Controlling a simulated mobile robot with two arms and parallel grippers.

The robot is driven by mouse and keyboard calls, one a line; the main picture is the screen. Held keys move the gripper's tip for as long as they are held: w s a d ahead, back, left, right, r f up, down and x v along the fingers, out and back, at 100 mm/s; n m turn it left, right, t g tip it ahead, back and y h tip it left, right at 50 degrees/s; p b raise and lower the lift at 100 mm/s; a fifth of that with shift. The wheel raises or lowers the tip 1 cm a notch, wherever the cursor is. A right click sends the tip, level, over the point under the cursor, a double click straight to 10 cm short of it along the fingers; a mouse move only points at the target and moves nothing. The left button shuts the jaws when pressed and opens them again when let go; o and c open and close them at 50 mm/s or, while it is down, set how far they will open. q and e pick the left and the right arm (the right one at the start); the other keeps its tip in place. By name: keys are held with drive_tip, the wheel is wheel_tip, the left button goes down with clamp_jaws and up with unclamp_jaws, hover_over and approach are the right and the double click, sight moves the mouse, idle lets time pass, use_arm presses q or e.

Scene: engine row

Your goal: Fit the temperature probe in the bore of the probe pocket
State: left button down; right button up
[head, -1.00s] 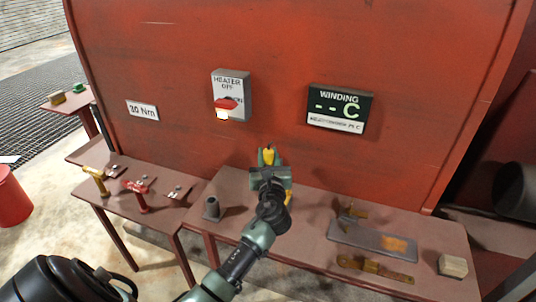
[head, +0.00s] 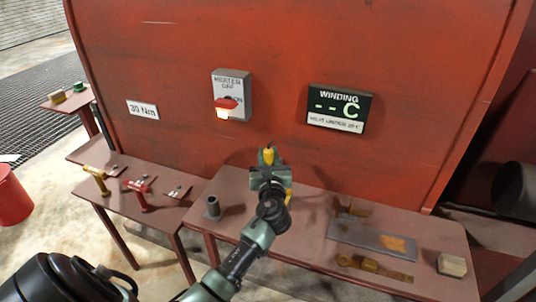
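My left gripper (head: 268,163) is above the back edge of the middle bench, and its arm comes up from the bottom left. A yellow piece, which looks like the temperature probe (head: 268,154), shows between its fingertips, and the fingers look shut on it. The gripper body hides the probe's lower part. A grey upright tube on a small base, which looks like the probe pocket (head: 212,207), stands on the bench left of the gripper, apart from it. Its top looks open, but the bore is too small to see into. My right gripper is out of view.
The bench (head: 310,223) holds a grey tray (head: 345,235), brass-coloured parts (head: 375,267) and a pale block (head: 452,265) at right. The red wall (head: 290,60) rises behind.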

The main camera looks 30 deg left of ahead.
sight(268, 163)
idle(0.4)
use_arm(q)
drive_tip(key=shift+f+b, duration=1.85)
drive_tip(key=shift+f, duration=1)
drive_tip(key=shift+r+p, duration=2.45)
drive_tip(key=shift+p, duration=0.2)
drive_tip(key=shift+p, duration=0.55)
drive_tip(key=shift+f+b, duration=1.05)
drive_tip(key=shift+f, duration=0.3)
